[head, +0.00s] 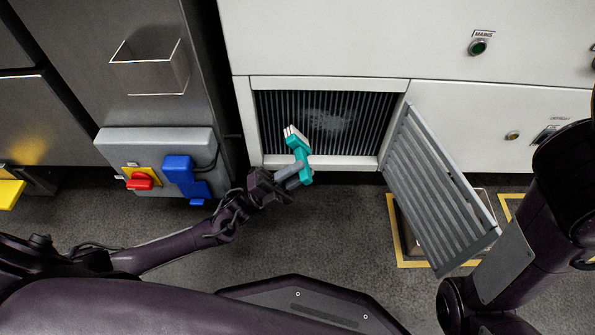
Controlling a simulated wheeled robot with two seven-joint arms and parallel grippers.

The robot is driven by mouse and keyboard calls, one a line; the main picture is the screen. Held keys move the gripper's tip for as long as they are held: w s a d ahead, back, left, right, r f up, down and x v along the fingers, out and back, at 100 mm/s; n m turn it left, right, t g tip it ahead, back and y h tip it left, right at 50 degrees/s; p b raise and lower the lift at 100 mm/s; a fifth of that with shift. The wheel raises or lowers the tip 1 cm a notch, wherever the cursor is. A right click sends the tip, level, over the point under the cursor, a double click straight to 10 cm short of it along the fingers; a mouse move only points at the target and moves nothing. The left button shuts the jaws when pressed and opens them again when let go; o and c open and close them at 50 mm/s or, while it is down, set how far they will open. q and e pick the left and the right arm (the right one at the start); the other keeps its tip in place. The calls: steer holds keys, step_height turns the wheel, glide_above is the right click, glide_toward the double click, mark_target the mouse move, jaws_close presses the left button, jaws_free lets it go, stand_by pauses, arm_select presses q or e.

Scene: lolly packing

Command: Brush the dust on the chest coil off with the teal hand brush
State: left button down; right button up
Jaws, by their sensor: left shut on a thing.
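The teal hand brush (300,154) is held in my left gripper (287,177), which is shut on it. Its pale bristles point up toward the coil opening, at the opening's lower left. The chest coil (368,118) is a panel of dark vertical fins inside a white frame. A pale, hazy patch of dust (326,120) lies on the middle of the fins, up and right of the bristles. I cannot tell whether the bristles touch the fins. My right arm is at the right edge, but its gripper is not in view.
A slatted grille door (437,185) stands open right of the coil. Left is a grey box with a red knob (140,181) and blue handle (182,177). A yellow-edged floor square (401,250) lies below the grille. The white chest (330,40) rises above.

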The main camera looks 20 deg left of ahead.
arm_select(q)
steer(key=shift+w+a+b, duration=0.2)
steer(key=shift+w+b, duration=0.1)
steer(key=shift+w, duration=0.3)
steer(key=shift+w+d, duration=0.2)
steer(key=shift+d, duration=0.4)
steer(key=shift+w+d, duration=0.15)
steer(key=shift+d, duration=0.45)
steer(key=shift+w+d+f+b, duration=0.1)
steer(key=shift+w+d+b, duration=0.15)
steer(key=shift+d, duration=0.35)
steer(key=shift+w+d+b, duration=0.15)
steer(key=shift+d+b, duration=0.05)
steer(key=shift+d, duration=0.4)
steer(key=shift+w+d+f+b, duration=0.1)
steer(key=shift+w+d+b, duration=0.1)
steer(key=shift+d, duration=0.4)
steer(key=shift+w+d+b, duration=0.1)
steer(key=shift+w+d, duration=0.1)
steer(key=shift+d, duration=0.35)
